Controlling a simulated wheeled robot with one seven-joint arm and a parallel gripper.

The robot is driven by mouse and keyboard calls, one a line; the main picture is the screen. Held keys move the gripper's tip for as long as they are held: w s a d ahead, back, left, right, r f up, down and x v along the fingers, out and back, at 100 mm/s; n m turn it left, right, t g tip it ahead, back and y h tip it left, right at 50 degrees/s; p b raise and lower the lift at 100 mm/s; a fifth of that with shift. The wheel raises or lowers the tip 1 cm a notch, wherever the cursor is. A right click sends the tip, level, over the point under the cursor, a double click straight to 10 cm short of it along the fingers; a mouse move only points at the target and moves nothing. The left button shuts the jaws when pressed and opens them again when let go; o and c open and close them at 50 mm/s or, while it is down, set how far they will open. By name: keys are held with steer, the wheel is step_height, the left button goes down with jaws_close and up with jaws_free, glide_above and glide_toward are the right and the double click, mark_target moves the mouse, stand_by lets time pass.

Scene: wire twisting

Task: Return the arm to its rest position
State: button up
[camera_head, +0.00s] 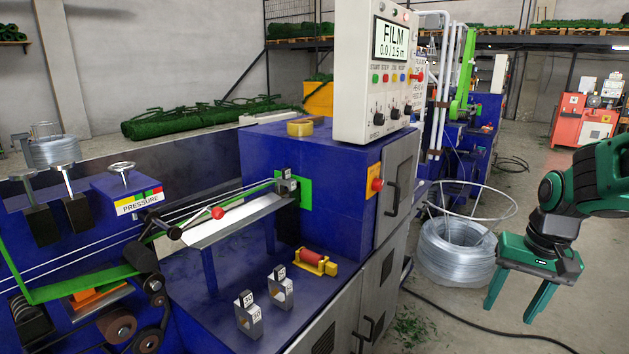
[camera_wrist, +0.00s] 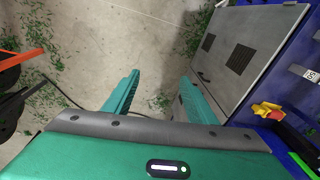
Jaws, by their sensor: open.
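My gripper (camera_head: 514,301) is green and hangs at the right of the head view, fingers pointing down. It is open with nothing between its fingers. In the wrist view my gripper (camera_wrist: 160,98) shows its two green fingers spread apart above the concrete floor. My arm comes in from the right edge of the head view. The gripper is to the right of the coil of clear wire (camera_head: 455,252), apart from the blue machine (camera_head: 312,170).
A control box (camera_head: 376,75) reading FILM stands on the machine. Grey cabinet doors (camera_wrist: 245,55) are near the gripper in the wrist view. A black cable (camera_head: 480,325) crosses the floor. An orange machine (camera_head: 583,120) stands at the back right. Floor under the gripper is mostly clear.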

steer(key=s+d+m+g, duration=0.1)
steer(key=s, duration=1.8)
steer(key=shift+s+d+r, duration=0.2)
steer(key=shift+d+r, duration=0.1)
steer(key=shift+r, duration=0.1)
steer(key=shift+w+f+g+h, duration=0.25)
steer(key=shift+w+g+h, duration=0.05)
steer(key=shift+w, duration=0.35)
